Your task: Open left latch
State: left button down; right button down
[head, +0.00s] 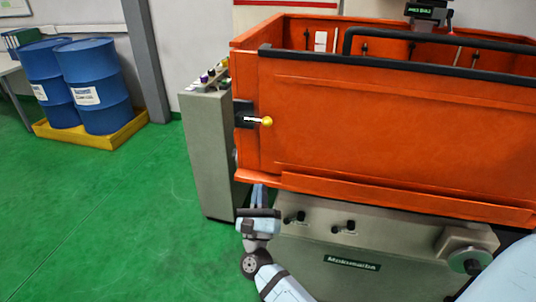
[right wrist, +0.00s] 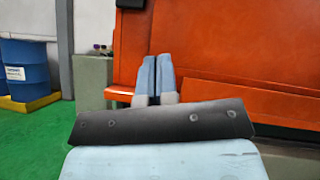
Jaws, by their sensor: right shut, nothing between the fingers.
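The left latch (head: 259,120) is on the left front corner of the orange tank (head: 390,135). My right gripper (head: 259,189) is below the latch, near the tank's lower left edge, apart from the knob. Its two pale blue fingers are together and empty, as the right wrist view (right wrist: 156,60) also shows, with the orange wall behind them. A dark piece at the top edge of that view may be the latch plate. My left gripper is not in view.
A grey cabinet (head: 207,150) with knobs on top stands left of the tank. The machine base (head: 345,240) with black knobs lies below it. Blue drums (head: 100,85) stand in a yellow tray (head: 85,139) at the left. The green floor between is clear.

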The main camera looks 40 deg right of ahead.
aim_at(253, 119)
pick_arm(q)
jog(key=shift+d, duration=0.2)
pick_arm(e)
jog(key=m+g+h, duration=0.1)
jog(key=m, duration=0.1)
jog(key=d+m+g+h, duration=0.1)
jog(key=shift+m, duration=0.4)
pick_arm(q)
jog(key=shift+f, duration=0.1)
